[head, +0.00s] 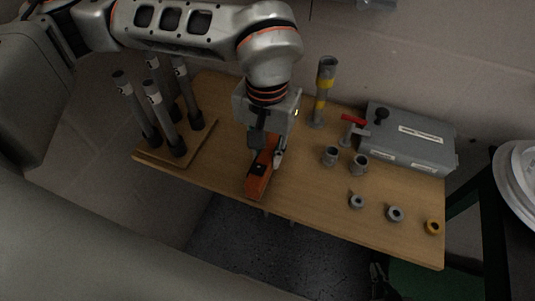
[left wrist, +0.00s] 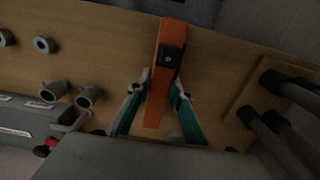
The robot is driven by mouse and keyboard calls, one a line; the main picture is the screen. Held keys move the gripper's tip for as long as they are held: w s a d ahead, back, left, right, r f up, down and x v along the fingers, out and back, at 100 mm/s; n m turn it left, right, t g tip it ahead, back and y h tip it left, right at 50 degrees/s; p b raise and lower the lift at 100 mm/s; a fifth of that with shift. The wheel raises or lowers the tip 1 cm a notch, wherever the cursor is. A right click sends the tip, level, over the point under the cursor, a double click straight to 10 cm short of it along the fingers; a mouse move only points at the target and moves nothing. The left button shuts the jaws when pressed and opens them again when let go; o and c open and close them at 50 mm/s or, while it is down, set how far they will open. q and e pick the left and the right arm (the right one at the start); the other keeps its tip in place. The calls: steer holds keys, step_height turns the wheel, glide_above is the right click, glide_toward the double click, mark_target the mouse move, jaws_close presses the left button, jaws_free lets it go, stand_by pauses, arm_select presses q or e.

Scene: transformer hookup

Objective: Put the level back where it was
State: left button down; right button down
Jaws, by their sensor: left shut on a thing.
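The level (head: 259,184) is an orange bar with a dark square window, near the front edge of the wooden table (head: 310,205). My left gripper (head: 266,158) points down and is shut on it. In the left wrist view the level (left wrist: 165,75) lies between the two fingertips (left wrist: 161,88), its far end reaching the table's edge. I cannot tell whether it touches the tabletop. A dark shape at the bottom of the head view looks like part of my right gripper (head: 378,280); its fingers are unclear.
A wooden rack with several upright grey tubes (head: 165,115) stands left. Right are a yellow-banded post (head: 324,92), a red-handled valve (head: 352,122), a grey box (head: 410,138), two grey fittings (head: 345,160), grey rings (head: 376,207) and a yellow ring (head: 432,227).

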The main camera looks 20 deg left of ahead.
mark_target(267, 153)
arm_select(q)
steer(key=shift+f, duration=0.6)
steer(key=c, duration=1.8)
jaws_free()
steer(key=shift+f, duration=0.1)
step_height(267, 153, up, 11)
steer(key=shift+r+p, duration=0.1)
steer(key=shift+p, duration=0.6)
steer(key=shift+r, duration=0.55)
